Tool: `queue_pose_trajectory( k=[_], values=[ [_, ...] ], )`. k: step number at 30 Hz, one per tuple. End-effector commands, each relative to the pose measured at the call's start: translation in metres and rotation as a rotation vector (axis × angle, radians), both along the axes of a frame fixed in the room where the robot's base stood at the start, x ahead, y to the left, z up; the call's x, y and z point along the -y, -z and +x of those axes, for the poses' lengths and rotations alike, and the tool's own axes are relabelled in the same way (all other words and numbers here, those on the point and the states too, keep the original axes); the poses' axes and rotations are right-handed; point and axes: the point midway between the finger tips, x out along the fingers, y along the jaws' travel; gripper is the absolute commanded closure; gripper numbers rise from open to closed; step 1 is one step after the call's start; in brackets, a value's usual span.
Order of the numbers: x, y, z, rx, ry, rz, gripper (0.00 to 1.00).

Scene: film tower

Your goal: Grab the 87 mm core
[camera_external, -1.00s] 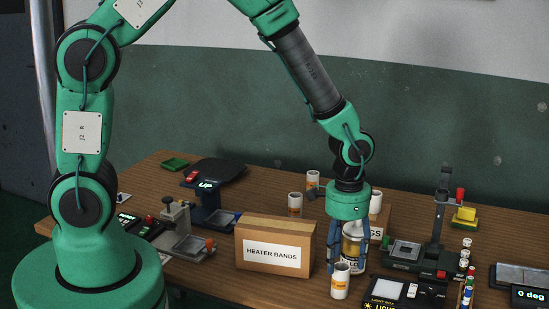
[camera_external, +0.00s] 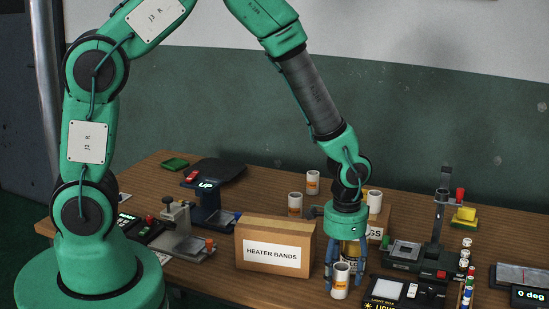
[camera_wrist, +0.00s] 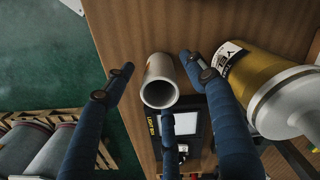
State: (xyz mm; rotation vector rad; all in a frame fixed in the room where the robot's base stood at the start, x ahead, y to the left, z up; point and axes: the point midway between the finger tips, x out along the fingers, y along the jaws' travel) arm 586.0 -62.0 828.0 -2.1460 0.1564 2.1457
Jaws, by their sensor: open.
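A white core (camera_external: 340,284) with an orange label stands upright at the front of the table. It also shows in the wrist view (camera_wrist: 160,82), its open end facing the camera. My gripper (camera_external: 345,272) points down there, its blue fingers spread around the core. In the wrist view my gripper (camera_wrist: 158,66) is open, with gaps between the core and the two side fingers; whether the third finger touches it is unclear. Other white cores stand behind: one at left (camera_external: 295,204), one farther back (camera_external: 313,182), one at right (camera_external: 374,201). I cannot read their sizes.
A yellow bottle (camera_wrist: 258,75) stands close to the right finger. The heater bands box (camera_external: 275,246) is just left of my gripper, the light box (camera_external: 400,291) just right. A splicer-like device (camera_external: 408,256) and small coloured pots (camera_external: 466,255) stand farther right.

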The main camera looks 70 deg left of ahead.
Motion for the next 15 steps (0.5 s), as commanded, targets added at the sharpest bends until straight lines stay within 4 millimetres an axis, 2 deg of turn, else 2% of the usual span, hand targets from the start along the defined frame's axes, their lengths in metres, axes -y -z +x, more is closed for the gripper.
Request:
queue_pose_trajectory(
  k=[10,11,15],
  values=[
    [0.0,-0.0003,-0.0001,0.0,0.0,0.0,0.44],
    [0.0,-0.0003,-0.0001,0.0,0.0,0.0,0.46],
    [0.0,-0.0002,-0.0001,0.0,0.0,0.0,0.74]
  ],
)
